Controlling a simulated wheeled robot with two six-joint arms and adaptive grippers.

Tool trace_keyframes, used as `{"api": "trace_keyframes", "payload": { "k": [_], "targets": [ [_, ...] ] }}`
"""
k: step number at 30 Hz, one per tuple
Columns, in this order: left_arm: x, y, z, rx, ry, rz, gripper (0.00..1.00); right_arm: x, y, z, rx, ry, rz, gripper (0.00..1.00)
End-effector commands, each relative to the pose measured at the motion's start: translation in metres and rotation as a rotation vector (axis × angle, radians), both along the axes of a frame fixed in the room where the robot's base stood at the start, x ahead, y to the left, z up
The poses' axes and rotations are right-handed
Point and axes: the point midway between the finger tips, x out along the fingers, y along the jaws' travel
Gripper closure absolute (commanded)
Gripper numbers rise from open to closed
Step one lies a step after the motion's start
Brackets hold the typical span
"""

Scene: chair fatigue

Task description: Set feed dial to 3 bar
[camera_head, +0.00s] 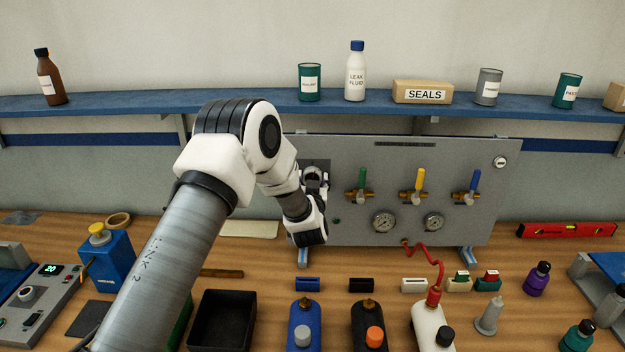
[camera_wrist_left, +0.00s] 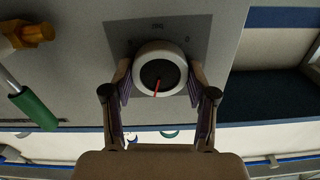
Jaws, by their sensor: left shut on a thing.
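The feed dial (camera_wrist_left: 160,62) is a round white knob with a dark face and a red pointer, set on a dark plate on the grey panel (camera_head: 360,220). My left gripper (camera_wrist_left: 160,80) is shut on the dial, one finger on each side of its rim. The pointer points toward the bottom of the left wrist view, slightly left. In the head view my left gripper (camera_head: 315,180) is at the panel's left part and mostly hides the dial. My right gripper is not in view.
Green (camera_head: 362,180), yellow (camera_head: 420,180) and blue (camera_head: 473,182) valve handles stand right of the dial, above two gauges (camera_head: 384,221). A blue shelf (camera_head: 230,104) with bottles runs above. Bottles and a black tray (camera_head: 222,318) crowd the bench's front.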

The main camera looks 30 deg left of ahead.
Motion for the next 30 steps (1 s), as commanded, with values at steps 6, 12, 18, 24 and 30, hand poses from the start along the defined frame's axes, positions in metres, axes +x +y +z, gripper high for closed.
{"api": "trace_keyframes", "payload": {
  "k": [6,12,18,24,30],
  "targets": [
    [0.001,0.000,-0.007,-0.075,-0.052,-0.001,0.78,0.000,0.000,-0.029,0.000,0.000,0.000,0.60],
    [0.000,0.000,-0.004,-0.215,-0.140,-0.002,0.78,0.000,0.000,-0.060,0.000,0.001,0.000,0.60],
    [0.000,0.000,0.002,-0.254,-0.161,-0.003,0.78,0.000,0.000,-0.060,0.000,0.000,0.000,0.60],
    [0.000,0.000,0.002,-0.254,-0.160,-0.002,0.36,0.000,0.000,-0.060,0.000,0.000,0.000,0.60],
    [0.000,0.000,0.002,-0.253,-0.159,-0.002,0.18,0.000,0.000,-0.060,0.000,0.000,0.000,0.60]
  ]
}}
